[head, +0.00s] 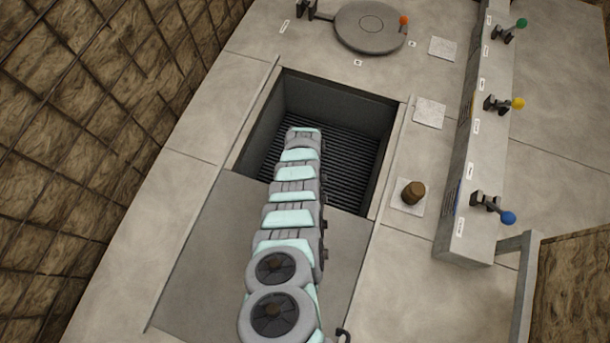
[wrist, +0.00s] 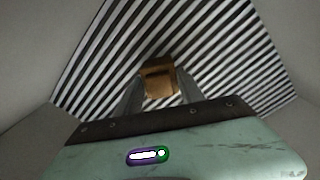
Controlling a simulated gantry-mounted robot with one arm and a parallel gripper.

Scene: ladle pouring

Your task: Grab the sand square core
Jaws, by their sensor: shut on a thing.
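In the wrist view, my gripper (wrist: 160,92) is shut on a brown, blocky piece, the sand square core (wrist: 160,76), which sits between its two grey fingers. The dark striped grate lies beyond it. Part of the core is hidden by the fingers and the gripper body. In the head view, my arm reaches down into the rectangular pit, and its own links hide the gripper and the core.
The pit (head: 258,135) has high walls around a slatted floor (head: 352,165). To its right, a short brown core (head: 413,192) stands on a pale pad, and two other pads (head: 430,112) are bare. A raised ledge (head: 470,150) carries levers with coloured knobs. A round lid (head: 368,25) lies behind.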

